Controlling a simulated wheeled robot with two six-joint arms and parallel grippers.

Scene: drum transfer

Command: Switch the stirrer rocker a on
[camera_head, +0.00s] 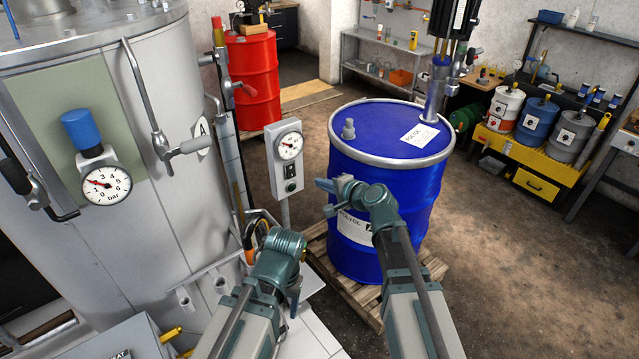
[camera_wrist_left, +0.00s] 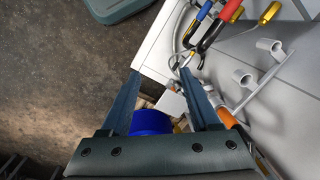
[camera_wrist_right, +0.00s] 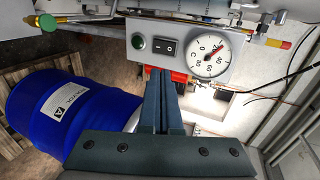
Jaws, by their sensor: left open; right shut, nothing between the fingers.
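A grey control box (camera_head: 287,158) with a round dial stands on a post between the tank and the blue drum. Its black rocker (camera_head: 290,171) shows below the dial. In the right wrist view the rocker (camera_wrist_right: 166,47) sits between a green button (camera_wrist_right: 138,42) and the dial (camera_wrist_right: 208,58); which side is pressed I cannot tell. My right gripper (camera_head: 322,185) is shut and empty, just right of the box. In the right wrist view its fingertips (camera_wrist_right: 163,72) are just below the rocker, seemingly apart from it. My left gripper (camera_head: 294,300) is open and empty, low near the white bench.
The blue drum (camera_head: 395,190) stands on a pallet close beside my right arm. The steel tank (camera_head: 150,200) with a pressure gauge and an A plate (camera_head: 202,128) fills the left. Tools (camera_wrist_left: 215,25) lie near my left gripper. Open floor is at the right.

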